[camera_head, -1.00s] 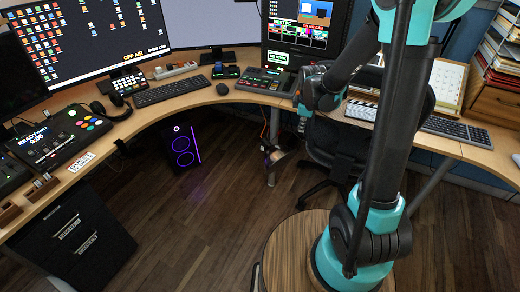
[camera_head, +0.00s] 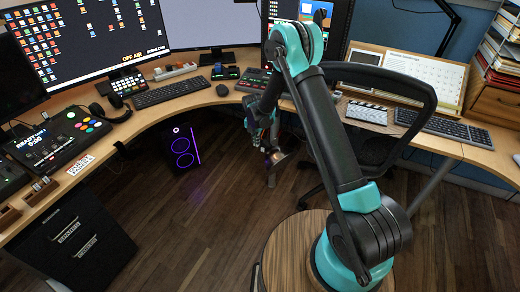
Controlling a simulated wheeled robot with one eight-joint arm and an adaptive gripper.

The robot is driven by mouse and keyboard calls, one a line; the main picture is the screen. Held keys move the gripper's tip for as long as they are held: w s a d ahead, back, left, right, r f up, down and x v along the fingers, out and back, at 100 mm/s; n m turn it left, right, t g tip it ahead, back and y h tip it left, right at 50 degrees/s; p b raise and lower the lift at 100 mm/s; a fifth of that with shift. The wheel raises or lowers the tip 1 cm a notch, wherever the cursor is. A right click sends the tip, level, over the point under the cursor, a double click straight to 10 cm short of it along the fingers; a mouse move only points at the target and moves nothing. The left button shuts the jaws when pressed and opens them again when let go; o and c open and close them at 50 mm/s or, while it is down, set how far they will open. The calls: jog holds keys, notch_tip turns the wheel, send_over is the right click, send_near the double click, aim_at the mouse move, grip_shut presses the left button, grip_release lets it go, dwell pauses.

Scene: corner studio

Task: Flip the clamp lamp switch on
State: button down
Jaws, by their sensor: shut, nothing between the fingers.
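My gripper (camera_head: 268,143) is shut and points down in front of the desk edge, close to the small fixture in the picture. Whether they touch cannot be told. My arm hides part of the desk behind it.
A black chair (camera_head: 385,100) stands right of my arm. A clapperboard (camera_head: 367,112) lies on the right desk. The wood floor left of my base is clear.

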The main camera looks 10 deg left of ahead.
aim_at(261, 150)
jog(key=shift+w+d+f, duration=0.3)
jog(key=shift+w+f, duration=0.5)
jog(key=shift+f, duration=0.9)
jog(key=shift+w+d+f, duration=0.25)
jog(key=shift+w+f, duration=0.6)
jog(key=shift+f, duration=0.9)
jog(key=shift+w+d+f, duration=0.3)
jog(key=shift+w+f, duration=0.5)
jog(key=shift+f, duration=0.9)
jog(key=shift+w+d+f, duration=0.1)
jog(key=shift+w+f, duration=0.05)
jog(key=shift+f, duration=0.15)
jog(key=shift+r, duration=0.15)
